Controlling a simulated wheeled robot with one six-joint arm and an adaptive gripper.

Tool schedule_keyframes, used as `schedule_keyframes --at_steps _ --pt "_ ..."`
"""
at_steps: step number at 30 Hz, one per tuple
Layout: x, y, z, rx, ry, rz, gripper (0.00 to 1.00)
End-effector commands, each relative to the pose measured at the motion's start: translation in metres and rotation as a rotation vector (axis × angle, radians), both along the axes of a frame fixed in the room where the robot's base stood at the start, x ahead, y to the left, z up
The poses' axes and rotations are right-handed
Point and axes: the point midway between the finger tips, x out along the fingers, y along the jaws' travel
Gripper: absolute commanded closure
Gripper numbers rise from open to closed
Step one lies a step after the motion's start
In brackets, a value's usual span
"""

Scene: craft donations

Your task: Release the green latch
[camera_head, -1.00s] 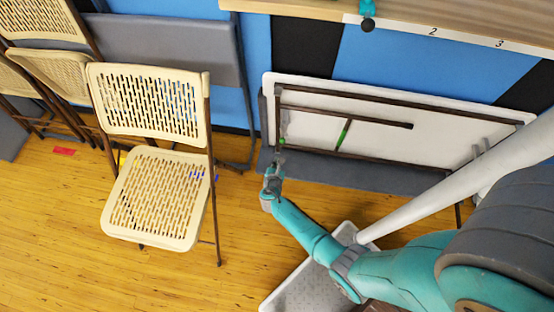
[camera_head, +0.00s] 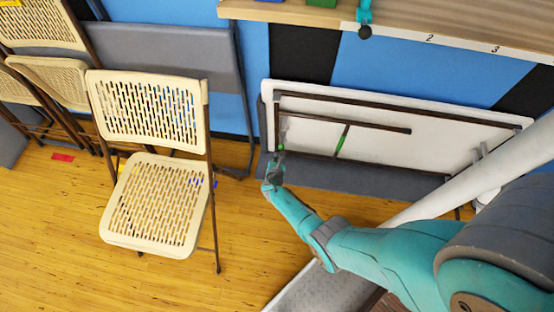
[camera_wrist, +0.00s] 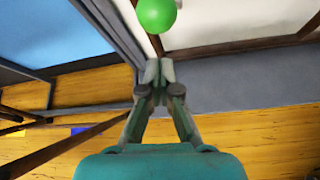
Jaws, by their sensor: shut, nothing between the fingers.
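A folded table (camera_head: 440,148) with a white underside and brown metal frame stands on its side against the wall. A small round green knob (camera_head: 281,147), the likely green latch, sits near its left end; it shows as a green ball (camera_wrist: 156,14) at the top of the wrist view. A green band (camera_head: 342,141) is on a brace further right. My gripper (camera_head: 279,157) is shut and empty just below the green knob. In the wrist view its fingertips (camera_wrist: 160,72) are together, with a visible gap in the picture between them and the ball.
A cream folding chair (camera_head: 155,205) stands left of my arm, with more chairs (camera_head: 55,85) behind it. A wooden shelf (camera_head: 440,22) overhangs at the top. A grey tray (camera_head: 312,292) lies on the floor below my arm. The wooden floor between chair and arm is clear.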

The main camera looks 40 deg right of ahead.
Motion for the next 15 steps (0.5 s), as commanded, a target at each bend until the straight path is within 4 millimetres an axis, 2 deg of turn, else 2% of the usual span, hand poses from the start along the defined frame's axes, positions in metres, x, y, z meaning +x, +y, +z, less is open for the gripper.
schedule_keyframes --at_steps 15 --pt "-0.001 -0.008 0.029 0.001 -0.001 0.000 1.00"
